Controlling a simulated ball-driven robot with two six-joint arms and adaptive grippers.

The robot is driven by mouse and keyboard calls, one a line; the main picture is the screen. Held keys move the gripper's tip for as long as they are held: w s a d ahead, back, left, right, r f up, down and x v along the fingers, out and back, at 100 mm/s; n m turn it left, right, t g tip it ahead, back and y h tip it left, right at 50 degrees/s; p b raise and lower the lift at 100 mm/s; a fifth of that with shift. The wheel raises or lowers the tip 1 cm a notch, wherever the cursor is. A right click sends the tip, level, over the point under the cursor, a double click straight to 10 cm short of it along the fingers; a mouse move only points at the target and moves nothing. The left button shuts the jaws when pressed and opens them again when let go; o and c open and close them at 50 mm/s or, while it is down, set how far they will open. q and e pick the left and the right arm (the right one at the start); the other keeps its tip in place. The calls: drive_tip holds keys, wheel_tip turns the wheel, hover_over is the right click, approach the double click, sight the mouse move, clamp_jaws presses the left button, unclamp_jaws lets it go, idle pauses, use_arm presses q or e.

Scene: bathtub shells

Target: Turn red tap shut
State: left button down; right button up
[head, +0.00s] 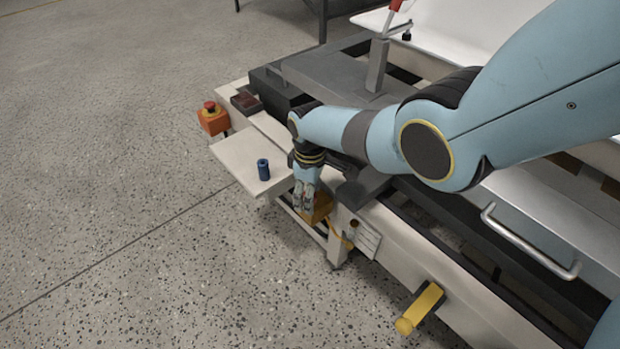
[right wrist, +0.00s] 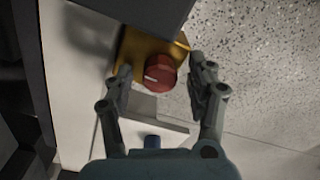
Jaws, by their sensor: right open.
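The red tap (right wrist: 160,72) is a round red knob with a white mark on its left side. It sits on a yellow block (right wrist: 140,48), which also shows at the machine's front side in the head view (head: 320,207). In the head view my gripper hides the tap. My right gripper (head: 305,201) points down beside the yellow block. In the right wrist view my right gripper (right wrist: 160,79) is open, one finger on each side of the knob, with gaps visible; depth is hard to judge. My left gripper is not in view.
A small pale shelf (head: 235,158) holds a blue cylinder (head: 263,170). An orange box with a red button (head: 211,118) is at the left. A yellow handle (head: 420,308) juts from the front panel. The floor in front is clear.

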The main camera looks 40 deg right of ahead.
drive_tip(key=shift+r, duration=0.1)
wheel_tip(320, 180, up, 12)
idle(0.5)
idle(0.5)
